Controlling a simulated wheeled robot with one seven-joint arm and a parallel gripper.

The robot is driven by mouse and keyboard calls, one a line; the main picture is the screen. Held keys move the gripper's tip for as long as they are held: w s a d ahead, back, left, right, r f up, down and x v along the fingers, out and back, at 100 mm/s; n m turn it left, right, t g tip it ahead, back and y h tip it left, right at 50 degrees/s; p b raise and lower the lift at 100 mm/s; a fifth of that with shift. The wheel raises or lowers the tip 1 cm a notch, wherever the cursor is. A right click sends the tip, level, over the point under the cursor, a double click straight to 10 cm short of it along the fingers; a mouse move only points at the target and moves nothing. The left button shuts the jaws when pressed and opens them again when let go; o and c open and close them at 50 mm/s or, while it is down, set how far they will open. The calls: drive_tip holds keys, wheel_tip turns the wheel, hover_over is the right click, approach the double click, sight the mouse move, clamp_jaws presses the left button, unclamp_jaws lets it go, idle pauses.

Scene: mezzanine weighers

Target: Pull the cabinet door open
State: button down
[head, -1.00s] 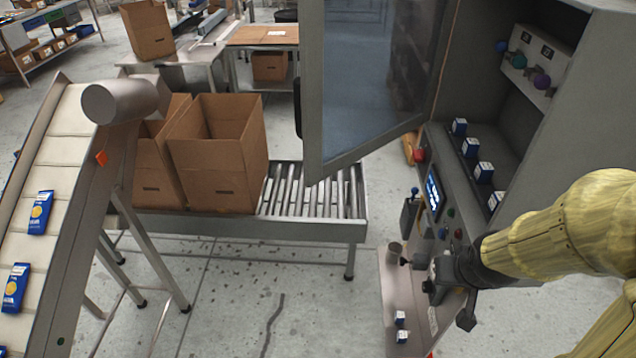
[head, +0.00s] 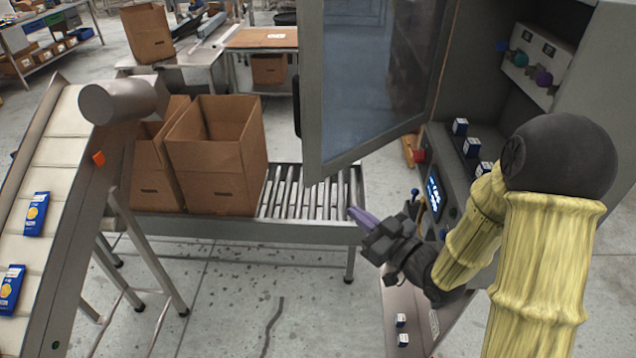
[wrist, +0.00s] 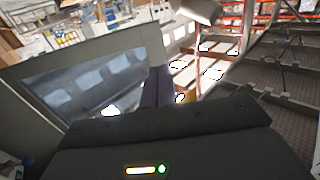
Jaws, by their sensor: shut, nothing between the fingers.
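The cabinet door (head: 313,90), a grey frame with a large window, stands swung out from the grey cabinet (head: 470,85), whose inside shows. Its dark handle (head: 297,106) is on the door's left edge. My gripper (head: 353,213) has purple fingers, shut and empty. In the head view it appears below the door's lower edge, in front of the roller conveyor's right end, apart from the handle. In the wrist view, the door (wrist: 140,50) fills the left side behind my gripper (wrist: 156,80); I cannot make out the handle there.
A roller conveyor (head: 300,230) with open cardboard boxes (head: 215,165) stands left of my gripper. A sloped belt (head: 50,150) carries blue packs.

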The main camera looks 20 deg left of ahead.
drive_tip(key=shift+s+r, duration=0.1)
drive_tip(key=p, duration=0.7)
approach(309, 175)
drive_tip(key=x, duration=0.5)
drive_tip(key=shift+a+r, duration=0.1)
drive_tip(key=shift+a, duration=0.2)
drive_tip(key=shift+w+a+p, duration=0.3)
drive_tip(key=shift+w+a, duration=0.2)
drive_tip(key=shift+w, duration=0.05)
drive_tip(key=shift+w, duration=0.1)
